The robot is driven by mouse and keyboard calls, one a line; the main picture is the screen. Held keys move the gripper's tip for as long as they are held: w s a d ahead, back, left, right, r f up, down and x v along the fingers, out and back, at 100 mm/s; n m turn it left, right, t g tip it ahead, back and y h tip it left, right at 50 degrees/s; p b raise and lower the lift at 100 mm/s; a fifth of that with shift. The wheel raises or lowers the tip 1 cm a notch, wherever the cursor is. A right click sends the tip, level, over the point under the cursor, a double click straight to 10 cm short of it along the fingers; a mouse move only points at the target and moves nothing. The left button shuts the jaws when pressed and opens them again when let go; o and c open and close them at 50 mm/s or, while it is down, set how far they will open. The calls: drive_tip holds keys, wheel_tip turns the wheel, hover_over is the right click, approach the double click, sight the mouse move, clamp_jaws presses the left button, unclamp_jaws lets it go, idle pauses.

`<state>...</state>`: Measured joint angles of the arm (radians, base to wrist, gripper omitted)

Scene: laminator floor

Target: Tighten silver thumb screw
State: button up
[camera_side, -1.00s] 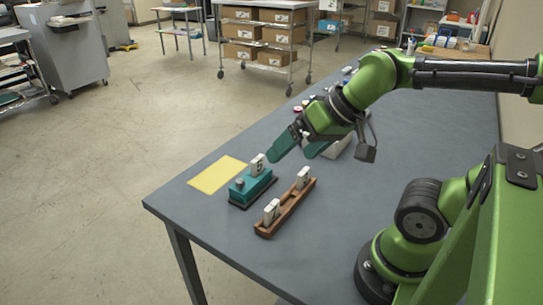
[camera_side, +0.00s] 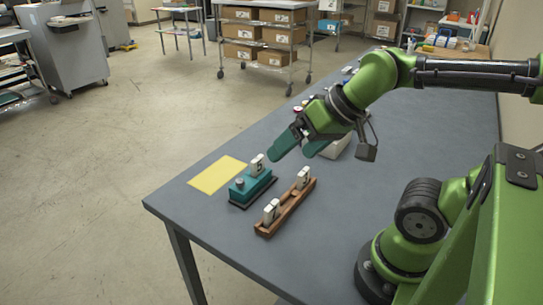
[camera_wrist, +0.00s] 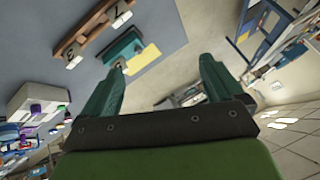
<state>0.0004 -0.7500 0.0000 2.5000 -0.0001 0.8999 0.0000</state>
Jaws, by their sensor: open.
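The silver thumb screw (camera_side: 240,182) stands on the left end of a teal block fixture (camera_side: 251,187), near the table's front left corner. A white tag (camera_side: 257,163) stands upright at the block's other end. My gripper (camera_side: 293,150) is open and empty, above the table, up and to the right of the block and apart from it. In the wrist view, the two teal fingers of my gripper (camera_wrist: 160,88) are spread wide with nothing between them. The teal block (camera_wrist: 122,46) shows beyond them; I cannot clearly make out the screw there.
A wooden holder (camera_side: 286,208) with two white numbered tags lies to the right of the teal block. A yellow sheet (camera_side: 216,175) lies flat to its left. A whitish box (camera_side: 334,146) and small items stand behind my gripper. The table's front area (camera_side: 310,260) is clear.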

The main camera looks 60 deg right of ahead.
drive_tip(key=shift+w+d+f, duration=0.1)
drive_tip(key=shift+d+f, duration=0.05)
drive_tip(key=shift+f, duration=0.15)
drive_tip(key=shift+c, duration=1.2)
drive_tip(key=w, duration=0.1)
drive_tip(key=w+g, duration=0.1)
drive_tip(key=d+f, duration=0.1)
drive_tip(key=shift+w, duration=0.4)
drive_tip(key=c, duration=0.5)
drive_tip(key=shift+o, duration=0.2)
drive_tip(key=n+g, duration=0.6)
drive_tip(key=n, duration=0.1)
hover_over(240, 180)
drive_tip(key=d, duration=0.2)
wheel_tip(240, 180, down, 3)
drive_tip(key=w+r+n+g, duration=0.2)
drive_tip(key=w+n, duration=0.1)
drive_tip(key=n, duration=0.3)
drive_tip(key=x, duration=1.1)
drive_tip(key=d+x, duration=0.1)
drive_tip(key=x, duration=0.4)
drive_tip(key=shift+s+f, duration=0.1)
drive_tip(key=shift+f, duration=0.3)
drive_tip(key=shift+c, duration=0.4)
clamp_jaws()
